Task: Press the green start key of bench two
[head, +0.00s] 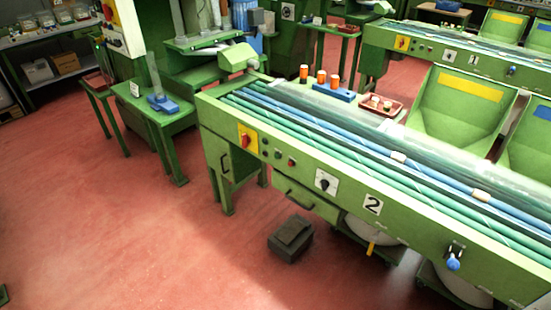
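Bench two (415,234) is a long green bench with a white plate marked "2" (373,205) on its front. It runs from the centre to the lower right of the head view. At the left end of its front panel is a red switch on a yellow plate (247,139). Right of it are several small round buttons (278,155), one of them a red button (291,163). A green key is too small to tell apart from the green panel. Further right is a black knob on a white plate (325,183). Neither gripper is in view.
A dark step block (291,238) stands on the floor before the bench. A small green table (155,118) with a blue stand is left of it. A blue lever (453,262) juts from the bench's right part. The red floor (130,230) at left is clear.

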